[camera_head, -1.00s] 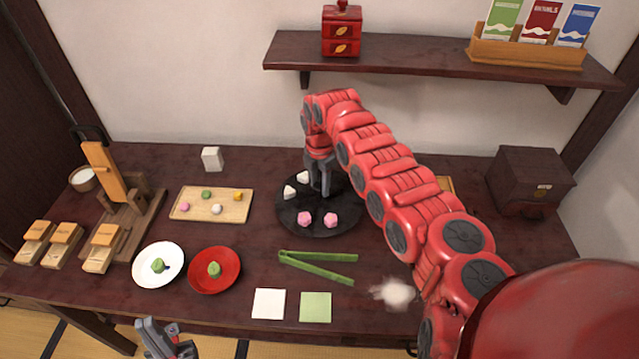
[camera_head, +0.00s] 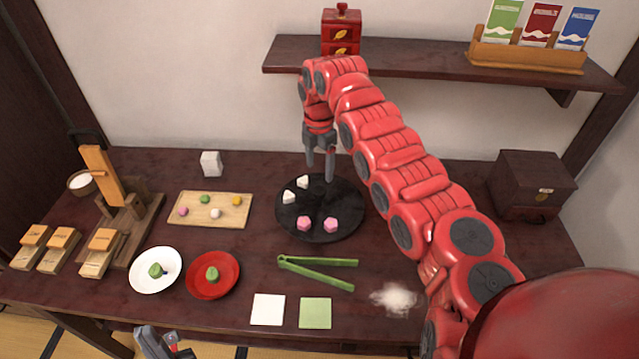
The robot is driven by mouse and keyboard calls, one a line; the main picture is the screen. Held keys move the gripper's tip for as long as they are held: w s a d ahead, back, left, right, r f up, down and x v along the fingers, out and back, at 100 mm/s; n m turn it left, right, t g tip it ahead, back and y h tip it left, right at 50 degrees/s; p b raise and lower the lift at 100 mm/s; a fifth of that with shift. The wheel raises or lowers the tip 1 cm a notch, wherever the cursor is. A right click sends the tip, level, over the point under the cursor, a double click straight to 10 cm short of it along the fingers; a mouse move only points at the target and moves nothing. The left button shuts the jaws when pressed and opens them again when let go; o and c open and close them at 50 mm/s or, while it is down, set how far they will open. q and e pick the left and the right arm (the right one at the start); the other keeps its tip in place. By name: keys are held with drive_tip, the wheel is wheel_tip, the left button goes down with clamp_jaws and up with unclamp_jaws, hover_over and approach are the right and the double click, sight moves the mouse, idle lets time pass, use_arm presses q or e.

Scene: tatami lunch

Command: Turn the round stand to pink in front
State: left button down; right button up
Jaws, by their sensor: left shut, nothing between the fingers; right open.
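The round black stand (camera_head: 340,212) lies on the dark table, right of centre. Two pink sweets (camera_head: 317,223) sit on its front part. Two white sweets (camera_head: 295,190) sit on its left and rear-left part. My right gripper (camera_head: 320,176) points down over the rear of the stand, with its fingers apart and nothing between them. It appears to be a little above the stand's surface. The far right part of the stand is bare. My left gripper (camera_head: 163,345) shows at the bottom edge, shut and empty, away from the stand.
A wooden tray of small sweets (camera_head: 209,222) lies left of the stand. Green tongs (camera_head: 318,271), a red plate (camera_head: 233,285) and a white plate (camera_head: 140,284) lie in front. A dark box (camera_head: 530,184) stands at the right. A shelf (camera_head: 400,60) hangs above the back.

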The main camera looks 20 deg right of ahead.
wheel_tip(320, 180, up, 9)
drive_tip(key=shift+f, duration=0.1)
idle(0.6)
